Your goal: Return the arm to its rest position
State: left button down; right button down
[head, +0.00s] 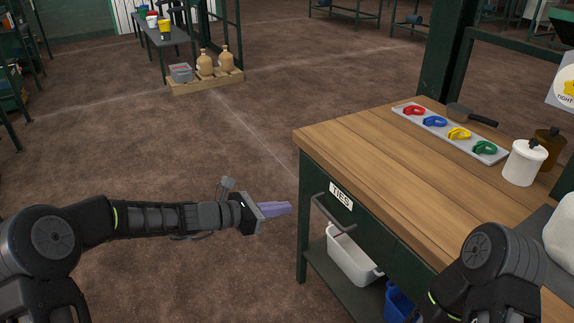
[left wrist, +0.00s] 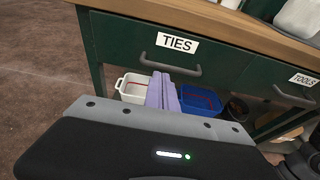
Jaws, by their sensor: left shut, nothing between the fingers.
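My left arm reaches in from the left in the head view. Its gripper (head: 290,208) has pale purple fingers that are shut and empty, in the open air left of the wooden workbench (head: 370,165). In the left wrist view the shut fingers (left wrist: 162,80) point toward the bench front. There the drawer labelled TIES (left wrist: 177,43) is shut, with its handle (left wrist: 170,68) just beyond the fingertips; they look apart from it. My right arm shows at the lower right of the head view, over the bench edge; its gripper is out of view.
On the bench lie a grey tray (head: 438,133) of coloured ties, a scoop (head: 471,115) and a white jar (head: 524,163). A white bin (head: 350,258) and a blue bin (left wrist: 200,101) sit on the shelf below. The floor left of the bench is clear.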

pick_arm(q)
jog(key=s+a+f+m+g+y, duration=0.1)
jog(key=s+f+m+y, duration=0.15)
jog(key=f, duration=0.25)
jog(key=s+a+f+m+g+y, duration=0.1)
jog(key=a+f+m, duration=0.15)
jog(key=f, duration=0.35)
jog(key=s+a+f+m+g+y, duration=0.25)
jog(key=s+f+m+y, duration=0.25)
jog(key=s+f+m, duration=1.25)
jog(key=s+d+f+g, duration=0.1)
jog(key=s+f, duration=0.1)
jog(key=s, duration=0.6)
jog(key=s+d+f+g, duration=0.1)
jog(key=s+d+f, duration=0.1)
jog(key=s, duration=0.6)
notch_tip(320, 180, up, 16)
jog(key=p, duration=1.6)
jog(key=shift+r, duration=0.2)
jog(key=shift+h, duration=0.25)
